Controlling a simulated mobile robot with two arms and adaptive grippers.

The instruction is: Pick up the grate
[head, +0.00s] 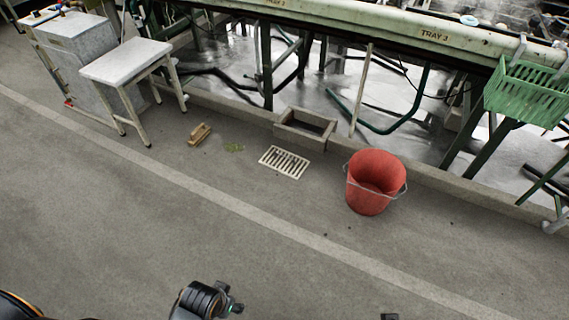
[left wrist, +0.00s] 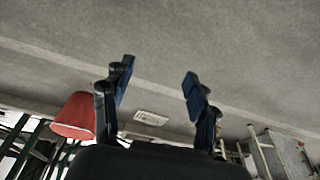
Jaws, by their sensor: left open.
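The grate (head: 284,162) is a pale, slotted rectangle lying flat on the grey floor, between the concrete sump box and the red bucket. It also shows small in the left wrist view (left wrist: 150,118), whose picture is upside down, low between my fingers and some way off. My left gripper (left wrist: 158,69) is open and empty, its two dark fingers wide apart and clear of the grate. In the head view a dark part of my arm shows at the bottom edge, well short of the grate. My right gripper cannot be made out.
The red bucket (head: 373,185) stands right of the grate. The open concrete box (head: 305,128) is just behind it, by the kerb. A wooden brush-like block (head: 200,134) and a white-topped stool (head: 126,60) are to the left. The floor in front is clear.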

